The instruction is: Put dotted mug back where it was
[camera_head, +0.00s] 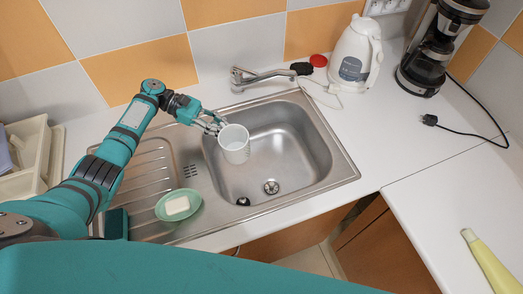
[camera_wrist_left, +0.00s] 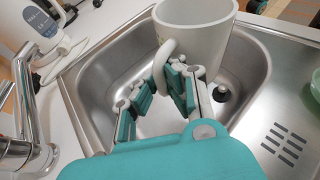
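A white mug (camera_head: 235,146) is over the left part of the sink basin, its open top facing up and slightly tilted. It also shows large at the top of the left wrist view (camera_wrist_left: 205,40). Dots cannot be clearly made out on it at this size. My left gripper (camera_head: 215,125) is at the mug's left side. In the left wrist view its fingers (camera_wrist_left: 168,78) close around the mug's handle (camera_wrist_left: 160,62), and the mug is held above the basin floor. My right gripper is in neither view.
The steel sink (camera_head: 318,160) has a faucet (camera_head: 258,75) behind it. A green dish with soap (camera_head: 178,205) sits on the drainboard. A kettle (camera_head: 355,55), coffee maker (camera_head: 437,45) and yellow-green bottle (camera_head: 488,260) stand or lie right. A dish rack (camera_head: 30,150) is left.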

